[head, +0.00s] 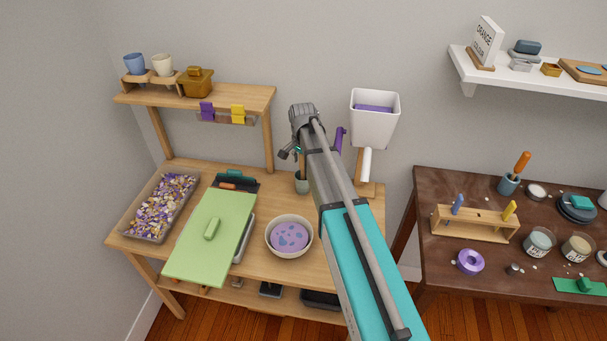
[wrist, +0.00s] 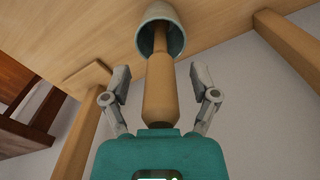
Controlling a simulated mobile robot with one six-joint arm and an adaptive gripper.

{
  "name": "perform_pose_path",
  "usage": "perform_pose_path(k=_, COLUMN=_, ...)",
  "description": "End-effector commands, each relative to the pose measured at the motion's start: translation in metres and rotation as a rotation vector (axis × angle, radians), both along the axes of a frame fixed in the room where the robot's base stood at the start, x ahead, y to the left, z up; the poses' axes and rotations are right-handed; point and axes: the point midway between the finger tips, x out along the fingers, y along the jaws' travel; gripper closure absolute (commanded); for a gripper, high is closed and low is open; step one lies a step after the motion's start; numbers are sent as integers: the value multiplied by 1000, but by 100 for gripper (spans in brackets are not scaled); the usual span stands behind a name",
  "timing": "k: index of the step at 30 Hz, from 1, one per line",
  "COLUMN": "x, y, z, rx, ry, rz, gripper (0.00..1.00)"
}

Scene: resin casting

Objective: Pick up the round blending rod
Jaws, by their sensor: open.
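The round blending rod (wrist: 158,98) is wooden, with a thick rounded handle and a thinner shaft. Its shaft end is inside a grey-green cup (wrist: 152,15) on the wooden bench. In the head view the cup (head: 302,186) stands near the bench's back, and my arm hides most of the rod. My gripper (wrist: 159,82) is open, with one finger on each side of the rod in the wrist view and a visible gap on both sides. It also shows in the head view (head: 290,154), above the cup. I cannot tell the exact depth between fingers and rod.
A bowl of speckled purple mix (head: 290,237), a green board (head: 208,240) and a tray of chips (head: 163,207) occupy the bench (head: 270,190). A white bin (head: 374,124) stands right of my arm. A shelf post (head: 268,147) rises just left of the cup.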

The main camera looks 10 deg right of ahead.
Motion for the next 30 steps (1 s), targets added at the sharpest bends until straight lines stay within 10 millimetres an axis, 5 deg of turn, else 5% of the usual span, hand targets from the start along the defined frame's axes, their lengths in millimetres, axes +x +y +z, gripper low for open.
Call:
perform_pose_path(k=20, x=0, y=-1, z=-2, rx=0, ry=0, rz=-1, gripper=25)
perform_pose_path(k=30, x=0, y=-1, z=-2, rx=0, ry=0, rz=-1, gripper=88)
